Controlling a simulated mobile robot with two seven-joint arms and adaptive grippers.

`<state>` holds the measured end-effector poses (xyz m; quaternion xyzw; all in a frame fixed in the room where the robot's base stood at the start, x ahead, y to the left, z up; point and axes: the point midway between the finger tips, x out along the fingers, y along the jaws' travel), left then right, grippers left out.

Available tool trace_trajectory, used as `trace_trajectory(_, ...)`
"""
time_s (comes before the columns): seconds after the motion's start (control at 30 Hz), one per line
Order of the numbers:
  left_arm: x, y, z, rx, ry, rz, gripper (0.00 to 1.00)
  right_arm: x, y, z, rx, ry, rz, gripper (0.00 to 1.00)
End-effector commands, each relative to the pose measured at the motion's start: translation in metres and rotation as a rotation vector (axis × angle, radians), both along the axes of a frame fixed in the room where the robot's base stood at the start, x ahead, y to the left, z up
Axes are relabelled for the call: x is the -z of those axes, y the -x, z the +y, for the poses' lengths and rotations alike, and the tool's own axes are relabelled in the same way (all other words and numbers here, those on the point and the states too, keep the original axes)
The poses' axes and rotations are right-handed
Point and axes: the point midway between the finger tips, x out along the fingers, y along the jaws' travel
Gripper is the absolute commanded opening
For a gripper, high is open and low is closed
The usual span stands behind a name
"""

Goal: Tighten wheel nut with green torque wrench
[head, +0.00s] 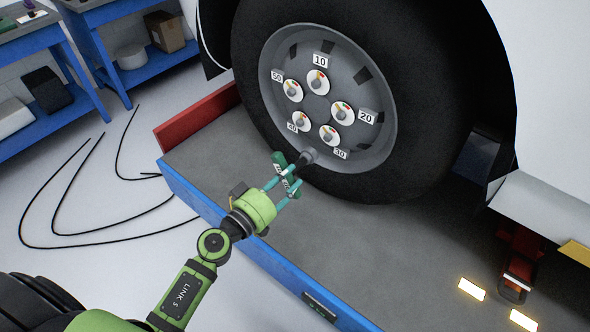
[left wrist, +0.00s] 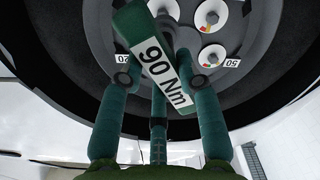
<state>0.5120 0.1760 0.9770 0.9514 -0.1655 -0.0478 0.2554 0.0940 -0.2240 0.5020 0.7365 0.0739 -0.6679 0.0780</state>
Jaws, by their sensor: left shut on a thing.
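My left gripper (head: 284,178) is shut on the green torque wrench (head: 279,158). The wheel (head: 279,62) carries several wheel nuts on white discs, labelled 10 to 50. The 30 nut (head: 329,134) and 40 nut (head: 301,118) are nearest the wrench. My right gripper is not in view.
The wheel stands on a grey platform (head: 215,150) with a blue front edge and a red end board (head: 195,118). Black cables (head: 75,232) lie on the floor at left. Blue shelves (head: 55,118) stand behind. The vehicle's white body (head: 550,110) is at right.

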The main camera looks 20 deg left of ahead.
Motion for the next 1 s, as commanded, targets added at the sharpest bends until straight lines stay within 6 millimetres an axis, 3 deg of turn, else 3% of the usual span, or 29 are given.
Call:
trace_trajectory(0.2,-0.001,0.0,0.0,-0.001,-0.001,-0.004,0.0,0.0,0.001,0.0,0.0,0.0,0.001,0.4)
trace_trajectory(0.47,0.0,0.005,0.001,-0.007,0.004,-0.008,0.0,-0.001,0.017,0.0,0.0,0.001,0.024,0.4)
trace_trajectory(1.0,-0.001,-0.042,-0.016,-0.006,0.003,-0.01,0.0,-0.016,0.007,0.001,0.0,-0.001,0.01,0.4)
